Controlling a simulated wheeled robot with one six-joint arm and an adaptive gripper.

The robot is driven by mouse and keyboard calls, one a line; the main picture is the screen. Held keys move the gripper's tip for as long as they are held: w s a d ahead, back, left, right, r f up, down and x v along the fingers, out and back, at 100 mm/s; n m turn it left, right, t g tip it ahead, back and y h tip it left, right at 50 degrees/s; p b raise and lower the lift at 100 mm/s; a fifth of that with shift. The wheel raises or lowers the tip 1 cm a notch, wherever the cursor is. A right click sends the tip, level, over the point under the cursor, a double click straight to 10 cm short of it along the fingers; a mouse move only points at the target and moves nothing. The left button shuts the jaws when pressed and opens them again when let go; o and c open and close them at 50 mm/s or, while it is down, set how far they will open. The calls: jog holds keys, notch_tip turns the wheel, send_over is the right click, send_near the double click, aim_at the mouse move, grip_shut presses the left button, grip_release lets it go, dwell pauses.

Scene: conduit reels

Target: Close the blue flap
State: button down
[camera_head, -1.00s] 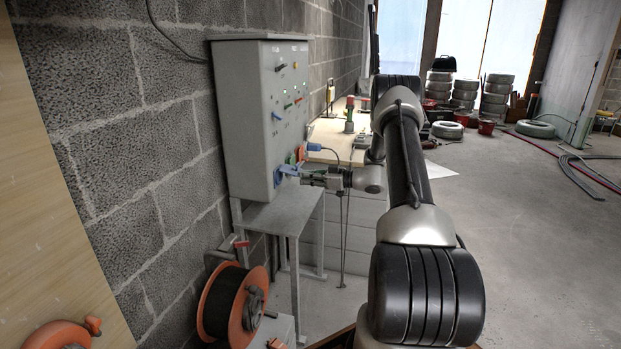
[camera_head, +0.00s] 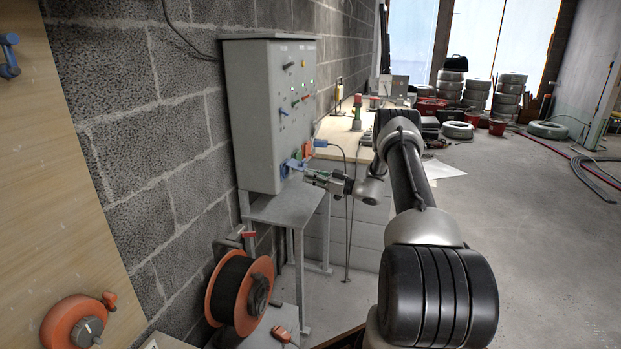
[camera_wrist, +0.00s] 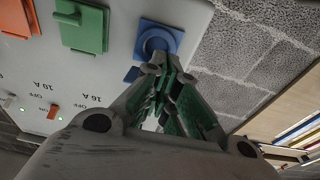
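The blue socket (camera_wrist: 158,40) sits on the grey control box and shows its round ring in the wrist view. A blue flap piece (camera_wrist: 132,74) stands out at its lower edge, near the fingertips. In the head view the blue flap (camera_head: 291,166) juts from the lower front of the box (camera_head: 254,120). My gripper (camera_head: 308,176) is just right of it and slightly below. In the wrist view my gripper (camera_wrist: 168,76) points at the socket, with nothing seen held. The fingertips look close together; contact with the flap and the finger gap are unclear.
Green (camera_wrist: 82,28) and orange (camera_wrist: 17,18) covers sit beside the blue socket. A block wall (camera_head: 170,120) stands left of the box. A metal stand (camera_head: 285,207) is below it, and an orange cable reel (camera_head: 240,292) lower left.

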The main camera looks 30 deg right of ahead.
jog(key=shift+w+a+r, duration=0.15)
jog(key=shift+w+r, duration=0.05)
dwell(0.4)
